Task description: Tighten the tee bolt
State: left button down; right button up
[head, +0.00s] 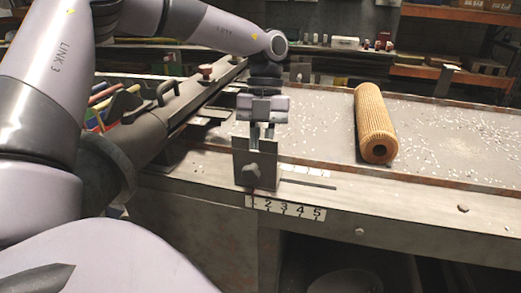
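An upright metal plate (263,159) stands at the front edge of the bench, with a bolt-like knob (252,174) on its front face. I cannot tell for certain whether this knob is the tee bolt. My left gripper (262,136) points down at the top of the plate, above and slightly behind the knob. Its fingertips are close together and partly hidden by the plate's top edge, so I cannot tell whether they grip anything. My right gripper is not in view.
A brown mesh tube (375,122) lies on the bench to the right, among scattered white bits. A number scale (285,208) and a slot (308,183) lie by the plate. A dark rail (170,108) with a red-topped knob (205,72) is at left.

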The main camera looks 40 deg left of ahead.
pick_arm(q)
jog(key=shift+r, duration=0.1)
dwell(0.4)
jog(key=c, duration=1.1)
grip_release()
jog(key=v, duration=0.7)
jog(key=shift+r+p, duration=0.2)
jog(key=shift+p, duration=0.15)
